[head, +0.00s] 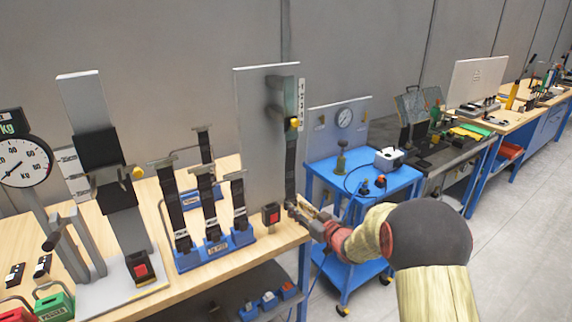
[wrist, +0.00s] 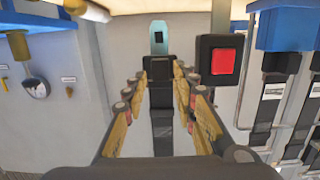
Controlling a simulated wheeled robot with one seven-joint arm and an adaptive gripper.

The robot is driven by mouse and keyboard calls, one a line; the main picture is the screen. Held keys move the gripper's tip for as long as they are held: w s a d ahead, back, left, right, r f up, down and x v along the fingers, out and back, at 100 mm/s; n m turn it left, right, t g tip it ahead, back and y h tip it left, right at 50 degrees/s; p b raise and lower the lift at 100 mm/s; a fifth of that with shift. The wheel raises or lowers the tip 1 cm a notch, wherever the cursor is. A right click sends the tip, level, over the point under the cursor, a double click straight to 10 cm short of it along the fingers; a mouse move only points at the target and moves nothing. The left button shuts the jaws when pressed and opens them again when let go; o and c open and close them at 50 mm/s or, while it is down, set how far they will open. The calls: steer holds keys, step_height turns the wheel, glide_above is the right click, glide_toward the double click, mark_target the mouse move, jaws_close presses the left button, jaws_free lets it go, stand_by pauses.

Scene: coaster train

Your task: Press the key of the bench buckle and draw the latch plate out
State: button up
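The bench buckle (head: 271,214) is a black block with a red key, standing near the bench's right front corner. In the wrist view its red key (wrist: 223,61) faces me. The latch plate (wrist: 158,68) is a black body with a slotted metal tongue. It is outside the buckle, to the buckle's left in the wrist view. Its dark strap (head: 291,165) runs along the tall panel. My gripper (head: 303,213) is beside the buckle. In the wrist view its fingers (wrist: 160,80) lie close on both sides of the latch plate's body and appear shut on it.
A blue stand with several straps (head: 212,250) is left of the buckle. Another red-key buckle (head: 140,270) stands farther left on a grey plate. A blue cart (head: 380,180) with a gauge panel is to the right. Open floor lies at the lower right.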

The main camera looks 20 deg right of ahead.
steer(key=shift+o, duration=1)
steer(key=v, duration=1.2)
steer(key=shift+f, duration=0.1)
